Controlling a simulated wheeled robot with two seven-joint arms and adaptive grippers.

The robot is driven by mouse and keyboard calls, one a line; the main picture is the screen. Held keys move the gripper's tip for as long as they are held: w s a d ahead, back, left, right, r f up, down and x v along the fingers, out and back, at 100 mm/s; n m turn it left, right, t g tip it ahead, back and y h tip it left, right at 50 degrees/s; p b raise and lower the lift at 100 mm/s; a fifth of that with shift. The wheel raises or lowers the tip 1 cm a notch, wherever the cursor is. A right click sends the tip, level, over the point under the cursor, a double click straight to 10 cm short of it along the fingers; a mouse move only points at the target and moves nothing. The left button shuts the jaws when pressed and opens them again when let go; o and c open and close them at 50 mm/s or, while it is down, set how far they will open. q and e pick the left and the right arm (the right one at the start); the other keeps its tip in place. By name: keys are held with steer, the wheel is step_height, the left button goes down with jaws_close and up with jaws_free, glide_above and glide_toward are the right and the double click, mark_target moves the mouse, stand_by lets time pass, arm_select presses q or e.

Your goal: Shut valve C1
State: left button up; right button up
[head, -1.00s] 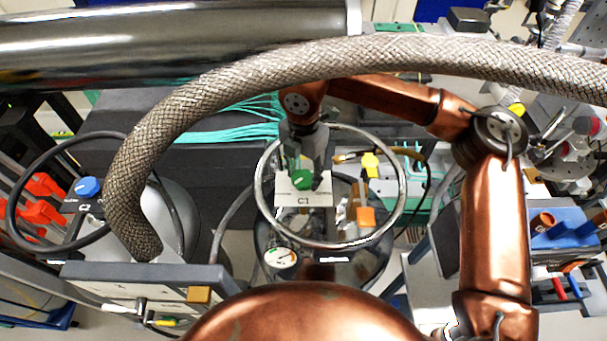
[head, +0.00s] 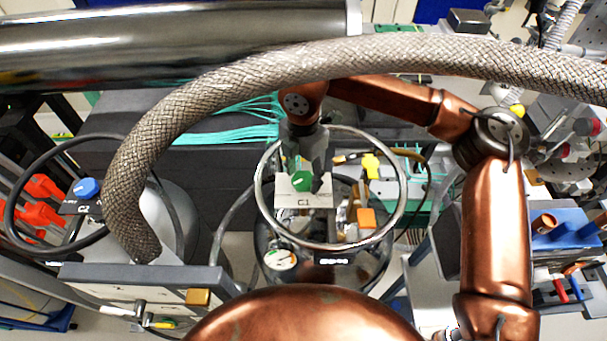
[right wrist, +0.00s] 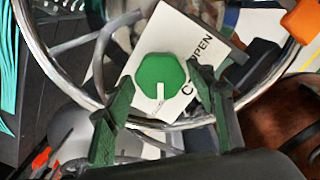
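Valve C1 is a green knob (head: 302,181) on a white plate marked C1 (head: 304,199), inside a metal ring. In the right wrist view the green knob (right wrist: 160,82) carries a white pointer line directed toward the bottom of the picture. The word OPEN shows on the plate to the knob's right. My right gripper (right wrist: 162,102) is open, with one dark finger on each side of the knob and visible gaps between them. In the head view the right gripper (head: 308,172) reaches in over the plate from above. My left gripper is not in view.
The metal ring (head: 399,205) surrounds the plate and gripper. A thick braided hose (head: 330,62) arches across the view above my arm. A blue knob marked C2 (head: 87,188) is at left. A gauge (head: 281,259) and an orange block (head: 366,218) are near the ring.

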mark_target(303, 179)
steer(key=shift+o, duration=1.1)
step_height(303, 179, up, 12)
